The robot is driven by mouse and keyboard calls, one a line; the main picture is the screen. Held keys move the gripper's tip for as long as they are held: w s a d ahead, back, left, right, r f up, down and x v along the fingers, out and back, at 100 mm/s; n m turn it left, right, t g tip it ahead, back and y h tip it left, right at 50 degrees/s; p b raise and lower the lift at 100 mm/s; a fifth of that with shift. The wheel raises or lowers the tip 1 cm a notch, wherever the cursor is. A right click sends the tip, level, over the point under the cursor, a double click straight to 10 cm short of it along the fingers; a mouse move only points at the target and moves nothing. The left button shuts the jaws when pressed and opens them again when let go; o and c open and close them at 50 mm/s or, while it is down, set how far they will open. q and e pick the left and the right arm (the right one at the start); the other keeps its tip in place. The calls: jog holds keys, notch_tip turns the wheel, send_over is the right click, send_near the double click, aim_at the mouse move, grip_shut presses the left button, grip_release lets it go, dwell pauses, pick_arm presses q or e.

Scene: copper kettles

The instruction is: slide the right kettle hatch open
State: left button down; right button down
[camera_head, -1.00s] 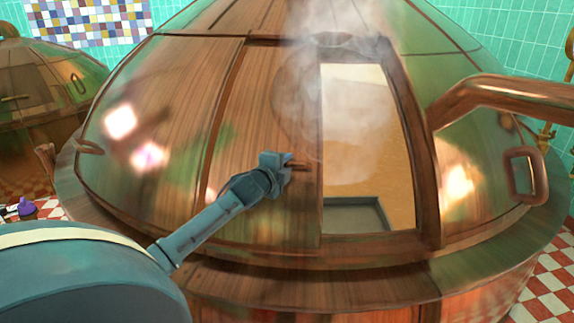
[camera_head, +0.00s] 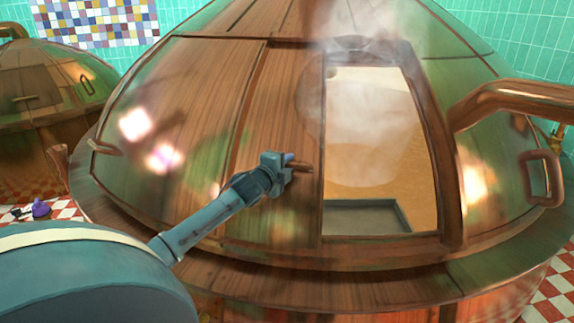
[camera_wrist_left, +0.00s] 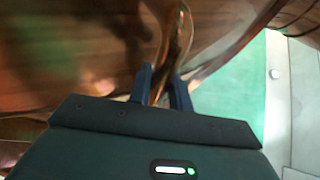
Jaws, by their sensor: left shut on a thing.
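The right kettle (camera_head: 215,95) is a large copper dome that fills most of the head view. Its hatch panel (camera_head: 285,120) stands slid to the left, and the opening (camera_head: 375,150) beside it shows a tan inside and steam. My left gripper (camera_head: 288,170) is at the small copper handle (camera_head: 303,167) near the panel's right edge and is shut on it. In the left wrist view the two dark fingers (camera_wrist_left: 164,85) are on either side of a copper bar (camera_wrist_left: 178,45). My right gripper is not in view.
A thick copper pipe (camera_head: 510,98) curves in at the right of the opening. A smaller copper kettle (camera_head: 40,85) stands at the far left. A purple object (camera_head: 40,208) lies on the red and white checkered floor at the left.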

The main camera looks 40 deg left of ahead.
pick_arm(q)
jog(key=c, duration=1.3)
grip_release()
jog(key=shift+d, duration=0.15)
jog(key=b+v, duration=0.1)
jog(key=v, duration=1.2)
